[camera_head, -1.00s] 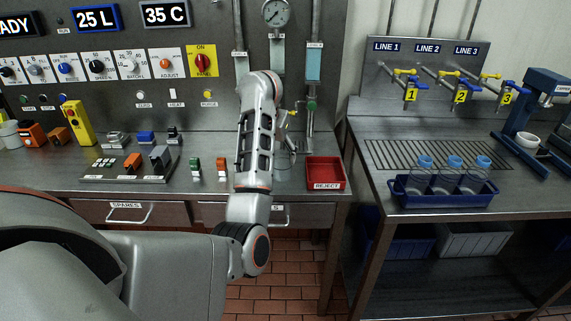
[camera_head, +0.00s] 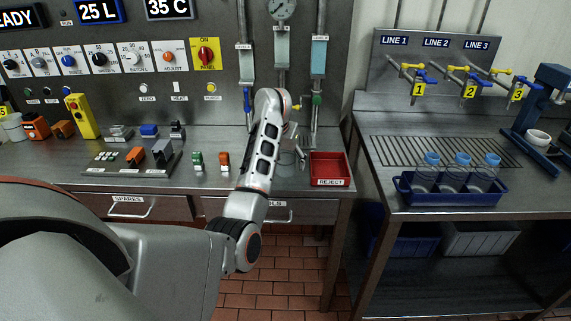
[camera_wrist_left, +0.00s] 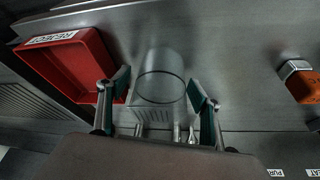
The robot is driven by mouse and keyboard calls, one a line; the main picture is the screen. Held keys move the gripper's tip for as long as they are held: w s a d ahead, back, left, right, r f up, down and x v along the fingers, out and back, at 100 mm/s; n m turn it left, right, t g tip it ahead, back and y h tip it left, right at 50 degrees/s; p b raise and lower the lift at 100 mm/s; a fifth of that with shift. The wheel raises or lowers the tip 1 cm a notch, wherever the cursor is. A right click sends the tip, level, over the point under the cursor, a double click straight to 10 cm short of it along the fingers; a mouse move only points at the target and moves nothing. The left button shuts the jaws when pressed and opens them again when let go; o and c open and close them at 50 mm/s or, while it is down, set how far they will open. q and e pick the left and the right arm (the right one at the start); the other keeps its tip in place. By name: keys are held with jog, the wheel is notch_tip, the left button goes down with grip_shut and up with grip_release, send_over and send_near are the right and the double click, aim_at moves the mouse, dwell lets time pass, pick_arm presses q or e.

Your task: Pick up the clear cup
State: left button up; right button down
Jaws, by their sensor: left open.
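The clear cup (camera_wrist_left: 161,78) is a see-through cylinder on the grey metal counter in the left wrist view. In the head view the clear cup (camera_head: 287,160) is faint and partly covered by my left arm. My left gripper (camera_wrist_left: 159,86) is open, with one finger on each side of the cup. A narrow gap seems to show at each finger, but contact is hard to judge. In the head view my left gripper (camera_head: 299,152) is small, just past the end of the arm. My right gripper is not in view.
A red REJECT tray (camera_head: 329,182) stands close to the right of the cup. Green and orange switches (camera_head: 197,161) stand to the left. Pipes with valves (camera_head: 317,95) rise behind. On the right bench a blue carrier (camera_head: 448,198) holds several clear bottles with blue caps.

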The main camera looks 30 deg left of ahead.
pick_arm(q)
jog(key=c, duration=1)
jog(key=shift+r, duration=0.15)
